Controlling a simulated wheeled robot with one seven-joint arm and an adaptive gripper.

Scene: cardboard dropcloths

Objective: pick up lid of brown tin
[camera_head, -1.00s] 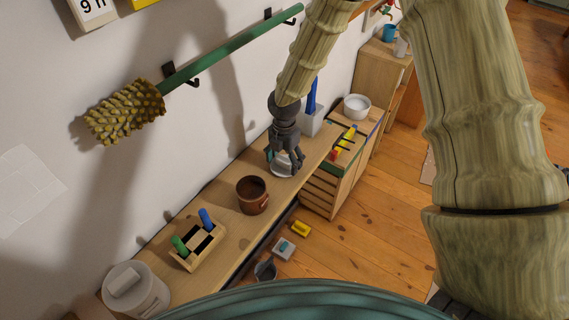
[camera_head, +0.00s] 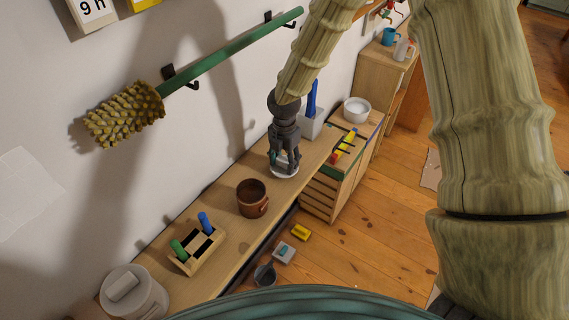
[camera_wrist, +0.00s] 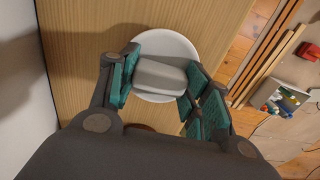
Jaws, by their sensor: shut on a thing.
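The brown tin (camera_head: 253,207) stands open on the wooden worktop; a sliver of brown at the lower middle of the wrist view seems to be it. A round white lid (camera_wrist: 168,43) with a pale block handle (camera_wrist: 158,75) lies flat on the worktop, or very close to it, beyond the tin. The lid also shows in the head view (camera_head: 284,175), partly covered by my fingers. My gripper (camera_head: 285,166) points down over the lid. In the wrist view its teal-padded fingers (camera_wrist: 157,82) are shut on the handle from both sides.
A grey-white container (camera_head: 313,126) with a blue item and a white bowl (camera_head: 357,110) are beyond my gripper. The wall runs close along the left.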

